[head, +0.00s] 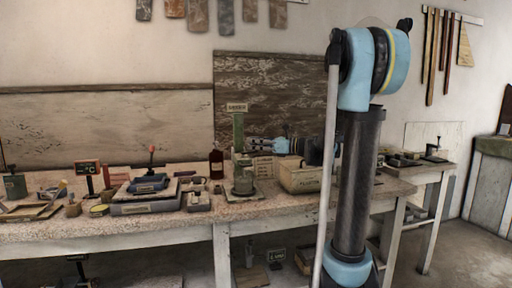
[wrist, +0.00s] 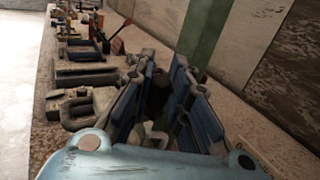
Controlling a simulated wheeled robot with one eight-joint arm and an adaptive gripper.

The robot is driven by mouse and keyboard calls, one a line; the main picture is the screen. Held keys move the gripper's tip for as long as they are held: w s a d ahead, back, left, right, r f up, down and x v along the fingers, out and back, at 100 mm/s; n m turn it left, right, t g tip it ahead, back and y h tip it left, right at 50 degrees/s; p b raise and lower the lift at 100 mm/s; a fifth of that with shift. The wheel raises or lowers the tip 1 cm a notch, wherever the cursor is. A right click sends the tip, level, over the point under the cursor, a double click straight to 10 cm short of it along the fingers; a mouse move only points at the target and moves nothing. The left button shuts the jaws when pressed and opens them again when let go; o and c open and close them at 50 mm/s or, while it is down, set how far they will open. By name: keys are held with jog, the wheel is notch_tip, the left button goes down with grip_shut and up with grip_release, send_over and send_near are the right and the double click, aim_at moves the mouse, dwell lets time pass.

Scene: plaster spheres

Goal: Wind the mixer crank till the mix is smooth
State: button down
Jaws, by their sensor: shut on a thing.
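The mixer is a green upright stand (head: 238,132) with a label on top and a round green pot (head: 243,184) at its foot, on the workbench. Its green column (wrist: 203,32) rises beyond the fingers in the wrist view. My gripper (head: 252,144) reaches in from the right at the column's mid height. In the wrist view my gripper (wrist: 160,88) has its two blue-backed fingers around a small dark piece, the crank handle (wrist: 157,92), and is shut on it. Most of the crank is hidden by the fingers. The mix inside the pot cannot be seen.
A cream box (head: 300,178) stands right of the mixer, below my arm. A dark bottle (head: 216,163) stands to its left. Trays and a red-handled tool (head: 151,152) fill the left of the bench (head: 165,225). A dark board (head: 270,95) stands behind.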

jog(key=shift+w+a+n+g+h, duration=0.15)
jog(key=shift+w+a+n+g, duration=0.3)
jog(key=shift+n+g, duration=1.3)
jog(key=shift+w+a+n+g+h, duration=0.2)
jog(key=shift+w+a+n+g, duration=0.55)
jog(key=shift+g, duration=1.7)
jog(key=shift+w+a+n+g+h, duration=0.15)
jog(key=shift+a+n+g, duration=0.05)
jog(key=shift+n+g, duration=1.65)
jog(key=shift+m+g, duration=0.25)
jog(key=c, duration=1.5)
grip_release()
jog(key=shift+r, duration=0.1)
notch_tip(320, 180, up, 10)
jog(key=shift+f, duration=0.15)
